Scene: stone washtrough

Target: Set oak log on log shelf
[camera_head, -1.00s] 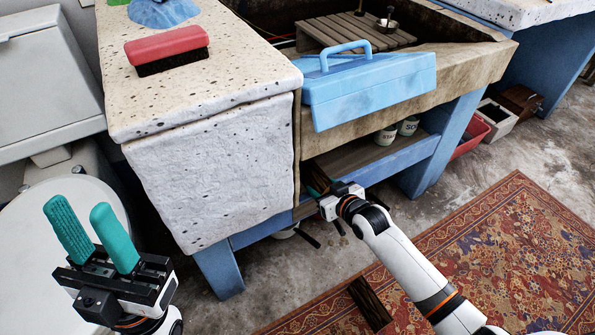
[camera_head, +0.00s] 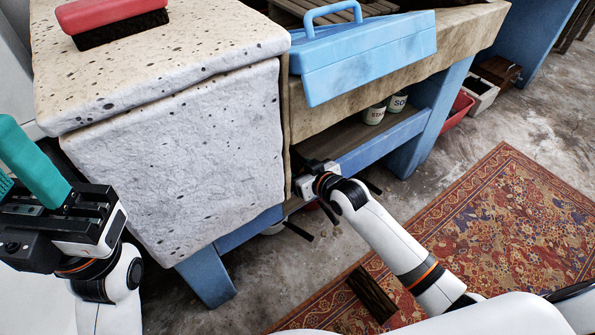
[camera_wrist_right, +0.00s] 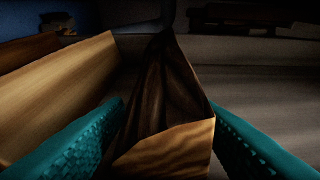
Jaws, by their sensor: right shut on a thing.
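My right gripper (camera_head: 312,180) reaches under the stone trough, at the shelf's front left. In the right wrist view its teal fingers (camera_wrist_right: 165,125) are shut on a split oak log (camera_wrist_right: 170,150) with dark bark and a pale cut face. The head view hides this log. The wooden log shelf (camera_head: 345,137) lies under the trough behind a blue rail; I cannot tell whether the log touches it. A second dark log (camera_head: 370,293) lies at the rug's edge. My left gripper (camera_head: 12,180) is partly cut off at the left edge, open and empty.
A pale wood piece (camera_wrist_right: 60,90) lies left of the held log. The blue rail (camera_head: 385,143) and trough wall (camera_head: 400,85) bound the opening. A blue toolbox (camera_head: 365,55) sits above. A patterned rug (camera_head: 500,215) covers the floor.

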